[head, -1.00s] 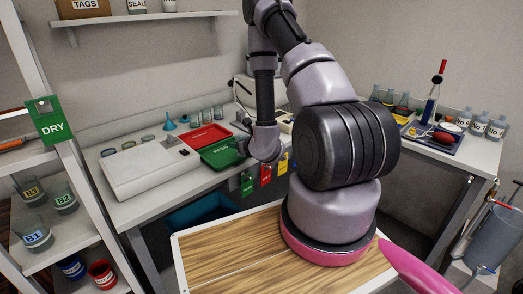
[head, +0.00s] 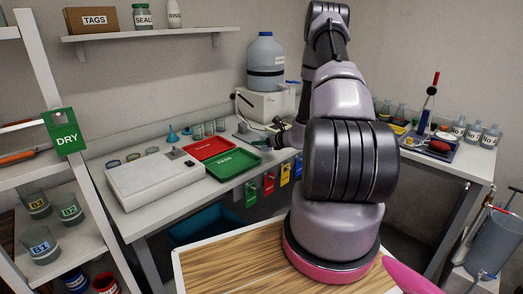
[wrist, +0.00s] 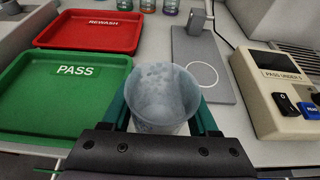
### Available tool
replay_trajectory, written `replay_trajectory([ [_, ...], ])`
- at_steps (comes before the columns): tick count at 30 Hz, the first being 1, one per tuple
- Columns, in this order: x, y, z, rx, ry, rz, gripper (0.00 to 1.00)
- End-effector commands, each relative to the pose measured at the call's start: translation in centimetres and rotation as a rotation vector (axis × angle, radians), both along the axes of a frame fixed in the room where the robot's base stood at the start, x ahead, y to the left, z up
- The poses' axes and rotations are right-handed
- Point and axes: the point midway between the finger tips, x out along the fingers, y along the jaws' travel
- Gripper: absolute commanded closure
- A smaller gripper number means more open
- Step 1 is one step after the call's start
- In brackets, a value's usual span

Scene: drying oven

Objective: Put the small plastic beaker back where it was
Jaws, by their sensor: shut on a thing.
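The small plastic beaker (wrist: 162,98), translucent and grey-blue, stands between the fingers of my gripper (wrist: 165,115) in the wrist view. The fingers are shut on it, one at each side, and its open mouth faces the camera. Its lower part is hidden behind the gripper body. In the head view my gripper (head: 278,127) is over the bench, right of the green tray, partly hidden by my arm; the beaker cannot be made out clearly there.
The green PASS tray (wrist: 55,118) lies left of the beaker, with the red REWASH tray (wrist: 92,32) behind it. A grey plate with a white ring (wrist: 201,75) lies just beyond the beaker. A beige switch box (wrist: 275,95) stands at right. Glassware lines the back.

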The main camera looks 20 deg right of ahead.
Motion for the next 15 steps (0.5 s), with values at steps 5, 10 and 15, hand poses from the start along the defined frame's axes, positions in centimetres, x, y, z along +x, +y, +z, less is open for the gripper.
replay_trajectory([
  [5, 0.0, 0.1, -2.8, 0.003, 0.002, -0.001, 1.00],
  [10, 0.0, 0.0, -3.6, 0.001, -0.001, 0.000, 1.00],
  [15, 0.0, 0.1, -3.7, 0.001, -0.001, 0.000, 1.00],
])
